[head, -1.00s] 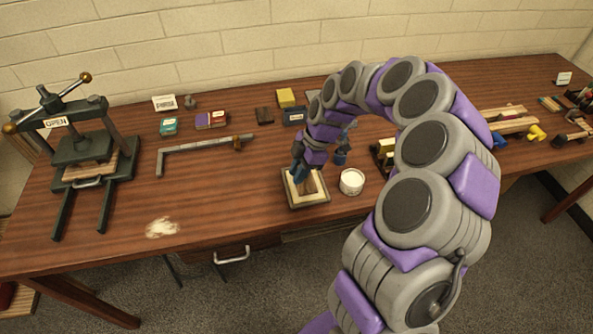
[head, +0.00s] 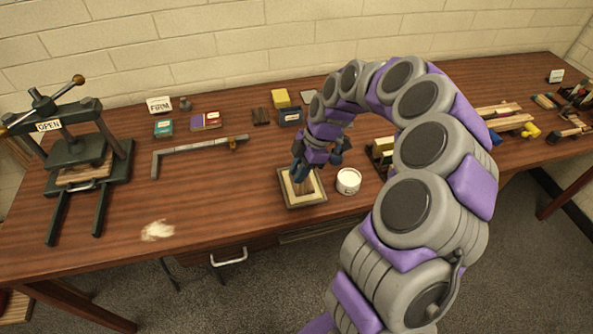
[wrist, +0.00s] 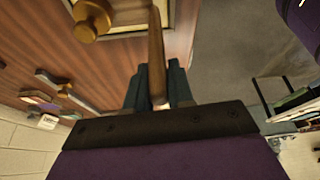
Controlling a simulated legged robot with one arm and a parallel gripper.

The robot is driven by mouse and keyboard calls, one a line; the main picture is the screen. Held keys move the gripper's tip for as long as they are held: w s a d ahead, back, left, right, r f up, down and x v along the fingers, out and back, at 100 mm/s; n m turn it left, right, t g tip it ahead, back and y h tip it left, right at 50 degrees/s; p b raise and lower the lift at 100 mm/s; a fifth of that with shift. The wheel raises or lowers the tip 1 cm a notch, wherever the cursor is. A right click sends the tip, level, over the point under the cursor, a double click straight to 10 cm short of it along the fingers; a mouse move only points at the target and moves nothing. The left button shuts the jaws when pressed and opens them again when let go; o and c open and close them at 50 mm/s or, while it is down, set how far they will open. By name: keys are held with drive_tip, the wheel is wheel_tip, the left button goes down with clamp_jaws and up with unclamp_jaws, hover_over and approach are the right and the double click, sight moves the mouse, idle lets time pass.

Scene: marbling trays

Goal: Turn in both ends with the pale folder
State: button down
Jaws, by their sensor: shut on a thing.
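My gripper (wrist: 158,85) is shut on a slim, stick-like tool, which I take to be the pale folder (wrist: 156,50); it looks tan in the shade of the wrist view. In the head view my gripper (head: 299,172) is low over a shallow dark-edged board (head: 304,205). A pale sheet with a brown piece in its middle (head: 304,187) lies on this board. The folder is too small and covered to make out in the head view. I cannot tell whether its tip touches the sheet.
A white open pot (head: 348,181) stands close to the right of the board. A screw press (head: 78,155) marked OPEN stands at the far left. A metal square (head: 195,146), small boxes and blocks lie behind. A pale powdery patch (head: 157,230) lies front left; the wood around it is clear.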

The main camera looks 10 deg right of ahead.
drive_tip(key=shift+d, duration=0.7)
idle(0.6)
drive_tip(key=shift+d+b, duration=0.25)
drive_tip(key=shift+b, duration=0.05)
drive_tip(key=shift+d, duration=0.2)
drive_tip(key=shift+d, duration=0.25)
drive_tip(key=shift+d, duration=0.2)
idle(0.4)
drive_tip(key=shift+d, duration=0.25)
drive_tip(key=shift+r, duration=0.15)
idle(0.4)
wheel_tip(320, 180, up, 6)
drive_tip(key=p, duration=0.2)
drive_tip(key=shift+r, duration=0.2)
idle(0.4)
